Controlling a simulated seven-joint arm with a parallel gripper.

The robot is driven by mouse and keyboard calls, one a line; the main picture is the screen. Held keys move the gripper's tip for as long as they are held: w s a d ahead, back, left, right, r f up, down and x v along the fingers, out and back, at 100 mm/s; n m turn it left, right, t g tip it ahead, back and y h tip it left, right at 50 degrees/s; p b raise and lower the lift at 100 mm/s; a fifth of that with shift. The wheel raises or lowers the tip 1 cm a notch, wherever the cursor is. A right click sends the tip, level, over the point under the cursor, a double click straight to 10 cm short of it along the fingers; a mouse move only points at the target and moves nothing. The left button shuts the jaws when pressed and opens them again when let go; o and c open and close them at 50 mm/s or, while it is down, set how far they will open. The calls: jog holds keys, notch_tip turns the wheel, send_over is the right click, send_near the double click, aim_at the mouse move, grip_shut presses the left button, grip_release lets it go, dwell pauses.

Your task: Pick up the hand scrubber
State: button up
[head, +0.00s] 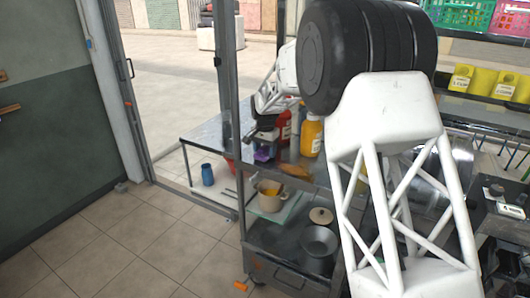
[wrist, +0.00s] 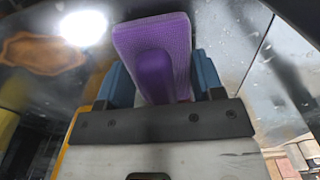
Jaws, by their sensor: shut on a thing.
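The hand scrubber (wrist: 152,42) is purple, with a wide textured pad and a narrower handle part. In the wrist view it sits between the two blue fingers of my gripper (wrist: 160,82), which is shut on it. In the head view the purple scrubber (head: 262,154) shows small at the left end of the metal cart's top. My gripper (head: 264,142) is just over it there, partly dark and hard to make out. I cannot tell whether the scrubber touches the cart top.
Right of the scrubber stand a red bottle (head: 285,127) and a yellow bottle (head: 311,136); an orange-brown item (head: 295,171) lies in front. The cart's lower shelves hold a pot (head: 270,196) and a metal bowl (head: 319,241). A blue cup (head: 207,174) stands left.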

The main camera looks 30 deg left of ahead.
notch_tip(320, 180, up, 3)
jog(key=shift+f, duration=0.1)
jog(key=s+d+r, duration=0.1)
jog(key=s+d, duration=0.9)
jog(key=s, duration=0.2)
jog(key=shift+s+d+r, duration=0.15)
jog(key=shift+r, duration=0.1)
dwell(0.6)
jog(key=o, duration=0.4)
jog(key=shift+c, duration=1.3)
jog(key=w+a+r, duration=0.2)
jog(key=w+r, duration=0.1)
jog(key=w, duration=0.6)
jog(key=shift+w, duration=0.4)
